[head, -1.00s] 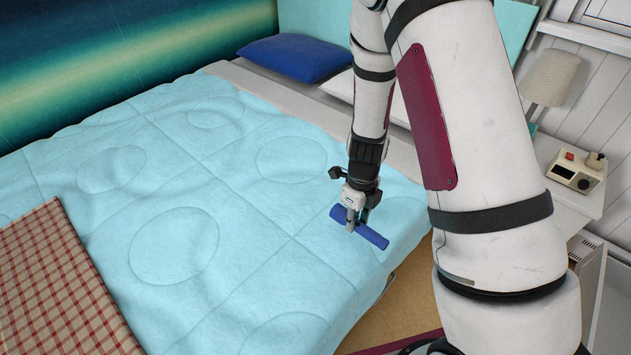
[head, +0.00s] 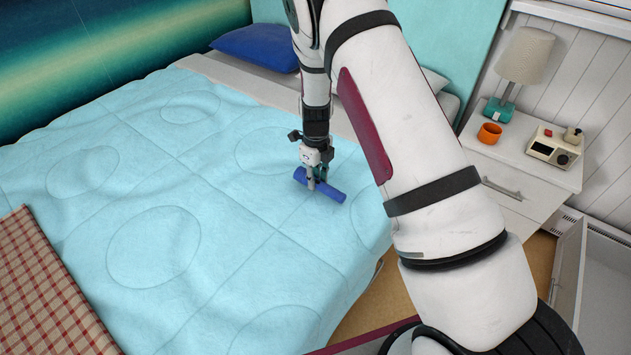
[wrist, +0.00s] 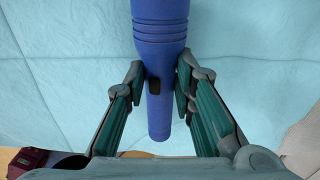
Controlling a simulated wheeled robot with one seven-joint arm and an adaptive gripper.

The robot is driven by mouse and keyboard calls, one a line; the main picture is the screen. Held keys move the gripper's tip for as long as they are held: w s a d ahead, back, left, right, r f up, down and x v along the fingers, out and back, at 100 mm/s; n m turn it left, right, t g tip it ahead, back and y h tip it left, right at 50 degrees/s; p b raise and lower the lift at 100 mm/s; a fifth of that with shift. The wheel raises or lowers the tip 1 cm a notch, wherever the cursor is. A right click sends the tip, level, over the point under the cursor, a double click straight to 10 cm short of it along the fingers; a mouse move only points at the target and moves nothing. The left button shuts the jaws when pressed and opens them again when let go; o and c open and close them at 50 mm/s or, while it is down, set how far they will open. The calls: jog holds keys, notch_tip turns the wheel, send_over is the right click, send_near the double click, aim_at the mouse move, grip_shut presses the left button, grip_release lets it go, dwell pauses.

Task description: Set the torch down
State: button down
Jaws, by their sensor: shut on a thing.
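The torch (head: 334,191) is a dark blue cylinder with a wider ribbed head, lying level. My gripper (head: 316,184) points down and is shut on it. In the wrist view the torch (wrist: 160,65) runs between the two teal fingers of my gripper (wrist: 160,82), with its head toward the top. The light blue quilted bed (head: 235,275) is right under the torch. I cannot tell whether the torch touches the quilt.
A nightstand (head: 500,160) at the right bears a lamp (head: 524,58), an orange cup (head: 489,133) and a small cream device (head: 553,148). A checked blanket (head: 45,290) covers the bed's near left. A blue pillow (head: 258,46) lies at its head. The quilt's middle is clear.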

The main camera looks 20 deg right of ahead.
jog(key=shift+f, duration=0.55)
jog(key=shift+f, duration=0.1)
jog(key=c, duration=1.3)
grip_release()
jog(key=shift+c, duration=0.2)
notch_tip(320, 180, up, 12)
jog(key=p, duration=0.2)
jog(key=shift+r, duration=0.25)
